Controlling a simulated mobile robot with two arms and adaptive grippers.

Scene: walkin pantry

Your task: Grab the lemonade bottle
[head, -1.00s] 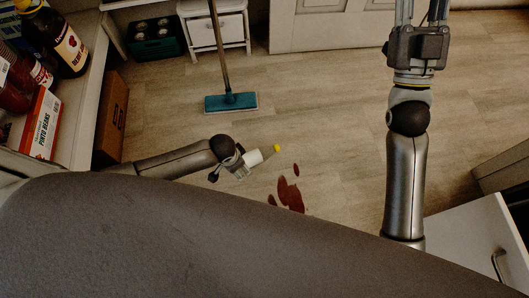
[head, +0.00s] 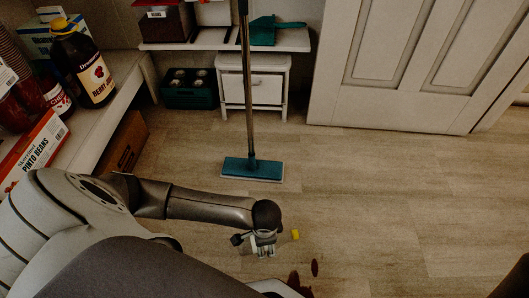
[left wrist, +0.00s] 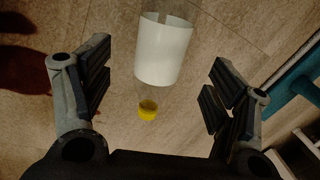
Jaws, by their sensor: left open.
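The lemonade bottle is clear with a white label and a yellow cap. In the left wrist view the bottle (left wrist: 163,52) is between my open left fingers, with visible gaps on both sides and its cap toward the bottom of the picture. In the head view the bottle's yellow cap (head: 295,235) shows just right of my left gripper (head: 264,246), which hides most of the rest. In the left wrist view my left gripper (left wrist: 158,80) is open and empty. I cannot tell the bottle's exact height above the floor. My right gripper is out of view.
A teal mop (head: 252,169) stands on the floor beyond my left gripper. Dark red spill patches (head: 315,268) lie nearby. A shelf at left holds a berry juice bottle (head: 90,70) and a pinto beans box (head: 40,150). The floor at right is clear up to the white door (head: 420,60).

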